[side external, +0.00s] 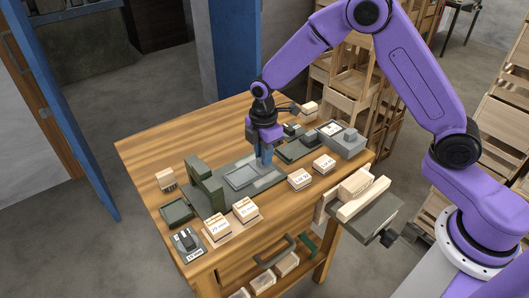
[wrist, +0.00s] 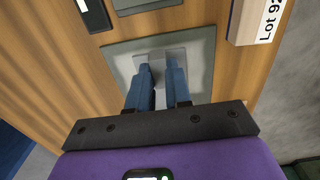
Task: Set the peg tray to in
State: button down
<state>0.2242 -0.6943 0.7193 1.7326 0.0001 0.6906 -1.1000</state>
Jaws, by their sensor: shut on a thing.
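The peg tray looks like a pale grey sliding piece (wrist: 178,53) on a flat grey-green base plate (wrist: 203,60) in the wrist view. In the side view, a shallow grey tray (side external: 240,177) lies on the middle of the table, with my gripper (side external: 265,163) down at its right end. In the wrist view, my gripper's blue fingers (wrist: 158,76) are close together, shut on a small grey upright grip of the tray. The fingers hide most of that grip. How far the tray is slid in cannot be told.
A grey-green upright fixture (side external: 205,183) stands left of the tray. Labelled wooden blocks (side external: 300,179) lie in front, one near the plate in the wrist view (wrist: 254,20). Dark fixtures (side external: 298,150) stand behind right. A vise (side external: 362,205) is at the front edge. Bare wood lies back left.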

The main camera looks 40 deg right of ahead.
aim_at(229, 182)
jog(key=a, duration=1.1)
jog(key=shift+a, duration=0.15)
jog(key=c, duration=1)
grip_release()
jog(key=shift+a, duration=0.1)
jog(key=shift+c, duration=0.2)
jog(key=shift+r, duration=0.2)
notch_tip(229, 182, up, 17)
